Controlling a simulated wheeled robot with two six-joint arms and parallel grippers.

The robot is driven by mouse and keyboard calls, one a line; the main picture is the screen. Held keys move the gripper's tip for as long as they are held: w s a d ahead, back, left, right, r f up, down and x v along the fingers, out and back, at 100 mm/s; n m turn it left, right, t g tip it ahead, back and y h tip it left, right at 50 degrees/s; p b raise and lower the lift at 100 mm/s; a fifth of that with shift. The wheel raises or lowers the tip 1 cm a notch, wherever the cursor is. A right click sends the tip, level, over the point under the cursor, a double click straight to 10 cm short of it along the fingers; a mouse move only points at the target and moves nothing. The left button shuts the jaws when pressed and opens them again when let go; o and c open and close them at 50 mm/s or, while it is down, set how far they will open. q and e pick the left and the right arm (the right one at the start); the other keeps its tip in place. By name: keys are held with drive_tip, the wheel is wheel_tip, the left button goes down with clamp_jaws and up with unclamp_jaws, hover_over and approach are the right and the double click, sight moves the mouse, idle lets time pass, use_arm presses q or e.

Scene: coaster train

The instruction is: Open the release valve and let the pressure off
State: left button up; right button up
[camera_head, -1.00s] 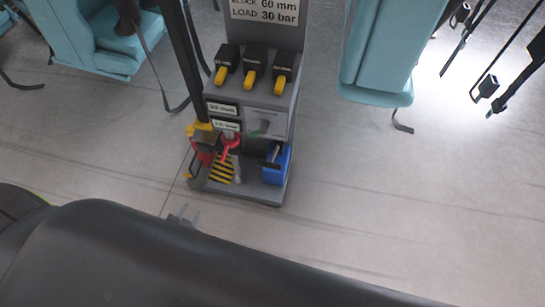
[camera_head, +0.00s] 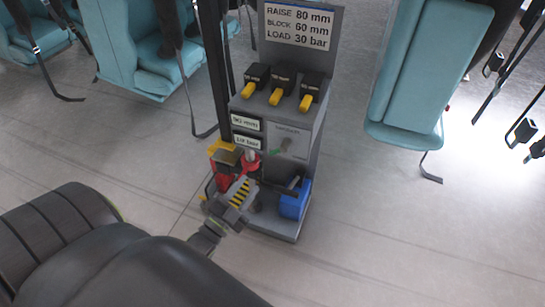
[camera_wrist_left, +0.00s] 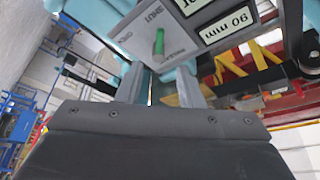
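The release valve looks to be the small green lever (camera_head: 285,146) on a grey plate on the front of the grey stand (camera_head: 318,125). The wrist view shows the green lever (camera_wrist_left: 158,42) pointing along the plate, just beyond my fingertips. My left gripper (camera_head: 235,207) is low in front of the stand, by the yellow-and-black striped part. In the wrist view its two fingers (camera_wrist_left: 161,75) stand apart with nothing between them. A red jack-like part (camera_head: 224,180) sits beside the gripper at the stand's left. My right gripper is not in view.
Three yellow-handled levers (camera_head: 278,97) sit above the plate, under a sign (camera_head: 298,25) reading RAISE 80 mm, BLOCK 60 mm, LOAD 30 bar. A blue box (camera_head: 295,199) is at the stand's lower right. Teal seats (camera_head: 408,75) flank it.

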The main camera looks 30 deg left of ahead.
sight(273, 154)
use_arm(q)
drive_tip(key=x, duration=1.2)
drive_tip(key=shift+w+a, duration=0.1)
clamp_jaws()
